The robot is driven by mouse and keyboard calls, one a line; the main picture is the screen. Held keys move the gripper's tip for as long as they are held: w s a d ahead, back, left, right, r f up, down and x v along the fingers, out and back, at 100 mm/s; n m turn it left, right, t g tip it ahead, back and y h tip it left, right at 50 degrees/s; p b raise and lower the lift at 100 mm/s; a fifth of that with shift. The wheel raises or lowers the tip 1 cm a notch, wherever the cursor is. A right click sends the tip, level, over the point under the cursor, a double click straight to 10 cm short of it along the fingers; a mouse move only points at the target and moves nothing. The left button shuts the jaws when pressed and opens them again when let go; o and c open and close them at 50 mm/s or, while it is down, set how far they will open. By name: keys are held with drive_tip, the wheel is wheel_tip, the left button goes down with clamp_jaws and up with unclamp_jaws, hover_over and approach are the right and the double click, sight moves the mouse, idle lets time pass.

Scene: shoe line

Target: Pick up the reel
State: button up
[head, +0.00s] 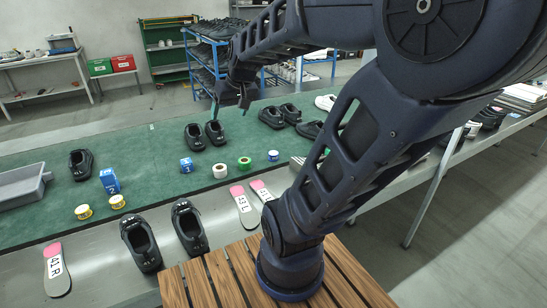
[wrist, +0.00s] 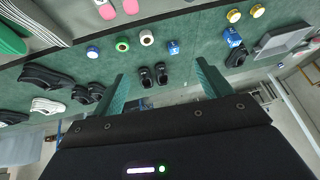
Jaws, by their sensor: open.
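Several round rolls lie on the green table mat; I cannot tell which one is the reel. A white roll (head: 220,170), a green roll (head: 244,162) and a small blue roll (head: 272,155) lie near the middle. Two yellow-rimmed rolls, one (head: 83,211) left of the other (head: 117,201), lie at the mat's near left. The wrist view shows the white (wrist: 147,38), green (wrist: 122,44) and blue (wrist: 93,52) rolls beyond my fingertips. My gripper (head: 229,104) is open and empty, above the far part of the mat, apart from all rolls.
Blue-and-white boxes (head: 109,180) (head: 186,165) stand on the mat (head: 150,160). A black shoe pair (head: 205,135) lies below my gripper. A grey tray (head: 22,186) is at the left. Insoles (head: 57,270) and more shoes (head: 140,243) lie along the near side.

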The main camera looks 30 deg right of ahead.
drive_tip(key=w+d+f+m+t, duration=0.1)
drive_tip(key=w, duration=0.7)
drive_tip(key=w+d+f+t, duration=0.1)
drive_tip(key=w+f, duration=0.1)
drive_tip(key=w, duration=0.6)
drive_tip(key=m+g+h, duration=0.4)
drive_tip(key=m, duration=0.4)
hover_over(274, 153)
drive_tip(key=s+a, duration=0.3)
wheel_tip(274, 153, down, 32)
drive_tip(key=shift+h, duration=0.3)
drive_tip(key=shift+d+x, duration=0.2)
drive_tip(key=shift+x, duration=4.9)
drive_tip(key=shift+w+r, duration=0.2)
drive_tip(key=c, duration=1.1)
drive_tip(key=shift+o, duration=0.2)
